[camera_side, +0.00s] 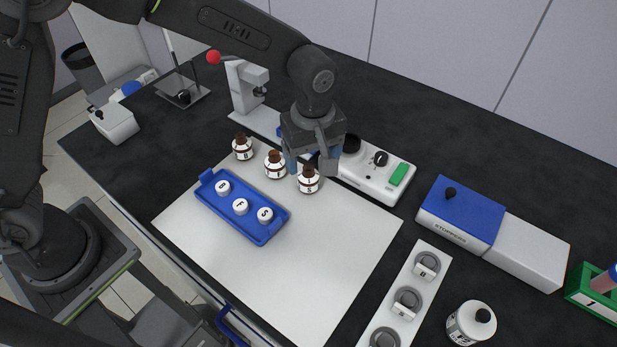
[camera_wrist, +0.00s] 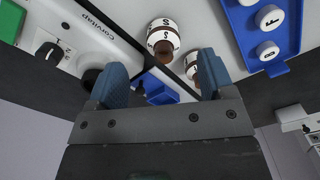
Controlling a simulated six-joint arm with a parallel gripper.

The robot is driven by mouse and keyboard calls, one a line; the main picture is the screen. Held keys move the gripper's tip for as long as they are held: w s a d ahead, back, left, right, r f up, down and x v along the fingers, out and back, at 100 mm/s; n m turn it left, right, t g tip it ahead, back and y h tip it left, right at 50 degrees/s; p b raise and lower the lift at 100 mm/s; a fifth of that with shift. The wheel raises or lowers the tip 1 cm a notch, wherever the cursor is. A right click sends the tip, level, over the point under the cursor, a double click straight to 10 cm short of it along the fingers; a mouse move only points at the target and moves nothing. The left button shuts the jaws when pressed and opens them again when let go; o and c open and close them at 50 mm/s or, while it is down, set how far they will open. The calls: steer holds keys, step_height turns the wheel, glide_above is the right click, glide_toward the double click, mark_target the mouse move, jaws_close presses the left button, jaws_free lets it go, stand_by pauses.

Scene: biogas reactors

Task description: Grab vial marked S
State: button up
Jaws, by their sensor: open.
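The vial marked S (camera_side: 308,182) is a small brown bottle with a white label. It stands upright on the white mat (camera_side: 270,275), the rightmost of three similar vials in the side view. The S vial also shows in the wrist view (camera_wrist: 163,38), beyond the fingertips and between their lines. My gripper (camera_side: 311,165) is open and empty, pointing down just above and behind the S vial; its fingers partly overlap the vial's top. In the wrist view my gripper (camera_wrist: 162,80) has its two blue fingertips wide apart.
Two other vials (camera_side: 275,166) (camera_side: 242,149) stand to the left. A blue tray (camera_side: 262,239) with white caps marked B, F and S lies in front. A white device with a green switch (camera_side: 398,174) is close behind on the right. The mat's front right is clear.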

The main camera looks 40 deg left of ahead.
mark_target(309, 169)
steer(key=f, duration=0.3)
steer(key=a+f, duration=0.1)
steer(key=f, duration=0.1)
steer(key=shift+w+f, duration=0.1)
steer(key=shift+f, duration=0.8)
steer(key=c, duration=1)
steer(key=shift+r, duration=0.15)
